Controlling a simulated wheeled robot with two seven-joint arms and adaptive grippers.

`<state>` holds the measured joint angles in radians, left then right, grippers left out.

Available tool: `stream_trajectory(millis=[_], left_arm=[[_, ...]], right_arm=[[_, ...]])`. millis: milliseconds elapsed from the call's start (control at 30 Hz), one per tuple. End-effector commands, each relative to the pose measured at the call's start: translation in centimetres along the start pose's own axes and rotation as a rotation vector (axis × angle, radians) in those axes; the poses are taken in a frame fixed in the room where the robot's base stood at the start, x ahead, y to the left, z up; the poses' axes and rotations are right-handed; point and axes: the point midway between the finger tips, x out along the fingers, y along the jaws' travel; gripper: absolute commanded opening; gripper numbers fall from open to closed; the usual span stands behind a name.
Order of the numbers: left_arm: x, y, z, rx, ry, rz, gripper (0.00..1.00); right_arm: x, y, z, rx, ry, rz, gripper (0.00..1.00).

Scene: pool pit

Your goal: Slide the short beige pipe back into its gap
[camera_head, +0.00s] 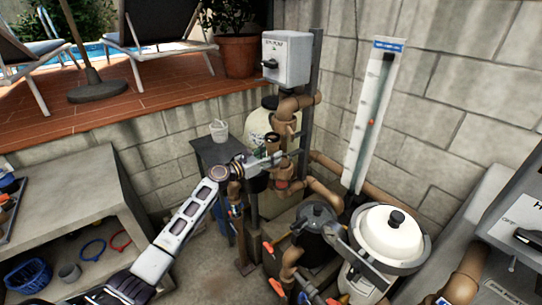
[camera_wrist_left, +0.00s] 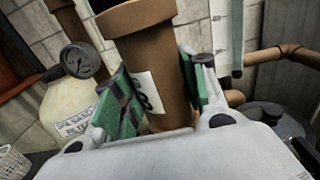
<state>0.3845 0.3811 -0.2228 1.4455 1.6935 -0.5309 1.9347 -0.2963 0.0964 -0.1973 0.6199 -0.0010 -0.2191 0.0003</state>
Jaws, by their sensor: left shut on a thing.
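My left gripper (camera_head: 268,160) is shut on the short beige pipe (camera_head: 272,141), which stands roughly upright with its open end up. In the left wrist view the pipe (camera_wrist_left: 160,85) is brownish beige with a white label. The green pads of my left gripper (camera_wrist_left: 157,95) are on either side of it, and its lower end is hidden by the gripper body. In the head view the held pipe is close to fixed brown pipework (camera_head: 285,123). I cannot tell exactly where the gap is or whether the pipe touches the pipework. My right gripper is not in view.
A cream filter tank (camera_wrist_left: 72,108) with a gauge (camera_wrist_left: 81,60) stands behind the pipe. A grey control box (camera_head: 287,58) hangs above. A dark pump pot (camera_head: 316,222) and a white-lidded tank (camera_head: 390,233) stand at front right. A small table holds a white bucket (camera_head: 219,131).

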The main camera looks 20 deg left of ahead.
Motion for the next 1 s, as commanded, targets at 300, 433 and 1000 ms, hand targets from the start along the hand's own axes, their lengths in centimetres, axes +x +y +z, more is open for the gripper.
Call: stream_trajectory(millis=[300, 433, 1000], left_arm=[[0.01, -0.02, 0.14, -0.001, -0.002, 0.0, 0.22], [0.0, -0.01, 0.1, 0.0, -0.002, 0.0, 0.22], [0.09, 0.02, 0.1, 0.0, -0.002, 0.0, 0.22]], right_arm=[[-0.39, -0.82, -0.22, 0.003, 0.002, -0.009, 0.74], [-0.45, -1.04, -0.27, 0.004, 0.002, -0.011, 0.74], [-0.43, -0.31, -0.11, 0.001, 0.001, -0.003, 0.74]])
